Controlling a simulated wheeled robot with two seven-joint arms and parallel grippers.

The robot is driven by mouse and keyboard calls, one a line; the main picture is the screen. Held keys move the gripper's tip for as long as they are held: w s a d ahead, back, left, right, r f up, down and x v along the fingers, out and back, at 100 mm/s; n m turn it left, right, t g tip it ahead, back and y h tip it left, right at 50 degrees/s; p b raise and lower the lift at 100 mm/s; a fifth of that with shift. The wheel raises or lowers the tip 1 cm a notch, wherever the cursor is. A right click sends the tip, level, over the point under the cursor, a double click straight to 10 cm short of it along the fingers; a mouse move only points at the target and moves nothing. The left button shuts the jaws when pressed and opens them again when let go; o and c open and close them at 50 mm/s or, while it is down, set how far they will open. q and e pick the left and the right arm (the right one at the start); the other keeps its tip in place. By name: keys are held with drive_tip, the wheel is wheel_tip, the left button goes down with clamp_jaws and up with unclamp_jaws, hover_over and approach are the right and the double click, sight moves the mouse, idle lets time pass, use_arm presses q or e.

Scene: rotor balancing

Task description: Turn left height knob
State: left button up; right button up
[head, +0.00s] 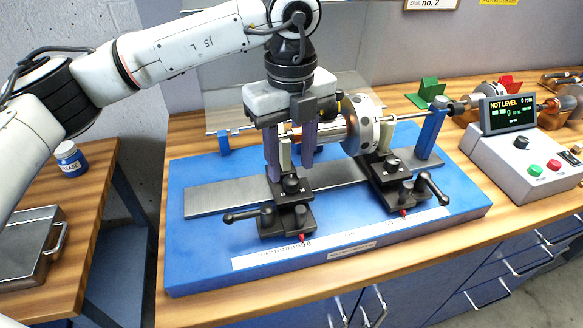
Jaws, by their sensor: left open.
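My left gripper (290,168) comes down from above over the left support (289,215) of the balancing stand. Its two purple fingers are open, pointing down, with the support's pale upright between or behind them. The black left height knob (291,184) sits on top of the left support, just below the fingertips. I cannot tell whether the fingers touch it. The metal rotor (360,128) lies across the supports, its left part partly hidden by my gripper. The right support (394,182) has a similar black knob and a crank handle. My right gripper is not in view.
The blue base plate (200,262) stands on a wooden bench. A control box (535,165) at right has a display reading "NOT LEVEL". A clear panel stands behind the rotor.

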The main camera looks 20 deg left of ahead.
sight(291, 179)
use_arm(q)
drive_tip(key=shift+f, duration=1.65)
drive_tip(key=shift+c, duration=0.3)
drive_tip(key=c, duration=1)
drive_tip(key=shift+m, duration=0.4)
drive_tip(key=m+b, duration=0.2)
drive_tip(key=shift+f+m, duration=0.1)
drive_tip(key=shift+m, duration=0.2)
drive_tip(key=shift+m+b, duration=0.95)
drive_tip(key=shift+m, duration=1.15)
drive_tip(key=shift+r, duration=0.2)
